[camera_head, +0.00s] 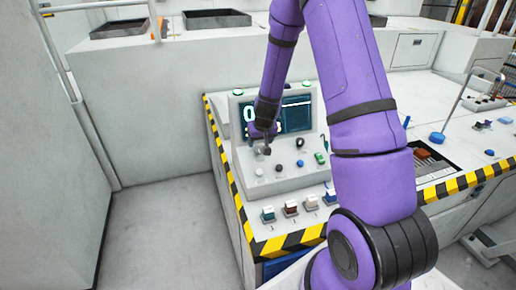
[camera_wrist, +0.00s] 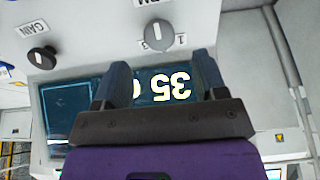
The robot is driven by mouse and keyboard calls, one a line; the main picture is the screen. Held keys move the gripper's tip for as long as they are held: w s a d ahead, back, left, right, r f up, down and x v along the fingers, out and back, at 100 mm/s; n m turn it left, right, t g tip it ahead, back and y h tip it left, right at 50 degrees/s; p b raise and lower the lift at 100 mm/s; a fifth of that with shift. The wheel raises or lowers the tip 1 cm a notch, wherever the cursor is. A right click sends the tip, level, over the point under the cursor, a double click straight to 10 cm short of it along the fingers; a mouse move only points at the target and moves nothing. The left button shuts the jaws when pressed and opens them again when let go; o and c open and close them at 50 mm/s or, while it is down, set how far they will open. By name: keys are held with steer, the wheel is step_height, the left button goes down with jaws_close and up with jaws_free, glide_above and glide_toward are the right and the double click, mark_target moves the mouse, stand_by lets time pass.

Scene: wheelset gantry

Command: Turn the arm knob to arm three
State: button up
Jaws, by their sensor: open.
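In the head view my gripper (camera_head: 265,149) is at the panel's left part and hides the knob.
A black gain knob (camera_wrist: 42,57) sits beside the arm knob. The lit display (camera_head: 294,117) is behind my gripper. Lower on the console (camera_head: 283,183) are more knobs and a green switch (camera_head: 320,158). Floor at left is clear.

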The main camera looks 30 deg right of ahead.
mark_target(258, 149)
steer(key=shift+x, duration=2.8)
steer(key=shift+c, duration=0.4)
steer(key=c, duration=0.8)
steer(key=shift+c, duration=0.2)
